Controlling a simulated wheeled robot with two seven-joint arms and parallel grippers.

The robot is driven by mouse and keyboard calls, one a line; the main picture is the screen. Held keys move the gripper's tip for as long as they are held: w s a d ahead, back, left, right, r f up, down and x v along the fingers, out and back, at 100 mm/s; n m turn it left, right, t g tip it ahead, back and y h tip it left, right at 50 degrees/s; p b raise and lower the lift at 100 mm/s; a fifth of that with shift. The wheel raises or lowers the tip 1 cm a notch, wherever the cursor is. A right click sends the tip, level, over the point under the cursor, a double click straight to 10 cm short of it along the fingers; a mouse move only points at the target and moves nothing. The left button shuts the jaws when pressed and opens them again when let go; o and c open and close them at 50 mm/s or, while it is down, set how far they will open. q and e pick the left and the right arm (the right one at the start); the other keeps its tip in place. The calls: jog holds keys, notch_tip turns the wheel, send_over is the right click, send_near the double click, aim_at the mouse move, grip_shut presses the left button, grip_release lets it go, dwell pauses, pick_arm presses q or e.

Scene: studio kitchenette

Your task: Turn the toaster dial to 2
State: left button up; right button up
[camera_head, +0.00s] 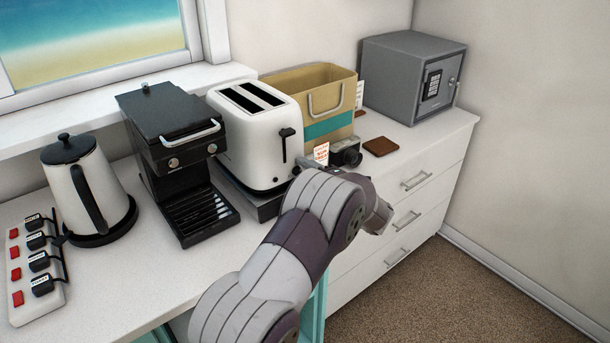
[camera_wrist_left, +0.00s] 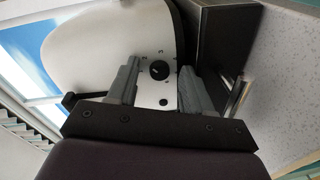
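The white toaster (camera_head: 262,140) stands on the counter with two slots on top and a black lever (camera_head: 284,145) on its end face. The arm of my left gripper (camera_head: 308,163) reaches to that end; the arm hides much of the gripper and the dial in the head view. In the left wrist view, the round black toaster dial (camera_wrist_left: 159,70) sits on a pale panel with small marks around it. The two grey fingers of my left gripper (camera_wrist_left: 160,78) are apart, one on each side of the dial. Contact cannot be told. My right gripper is not in view.
A black coffee machine (camera_head: 165,130) and a kettle (camera_head: 85,190) stand left of the toaster. A tan and teal bag (camera_head: 315,88), a camera (camera_head: 347,153) and a grey safe (camera_head: 395,75) are to the right. A dark base (camera_wrist_left: 217,45) lies under the toaster.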

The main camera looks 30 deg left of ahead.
pick_arm(q)
jog(key=f+b+v, duration=0.1)
jog(key=v, duration=1.1)
jog(key=shift+d+r, duration=0.35)
jog(key=shift+r, duration=0.15)
jog(key=shift+s, duration=0.1)
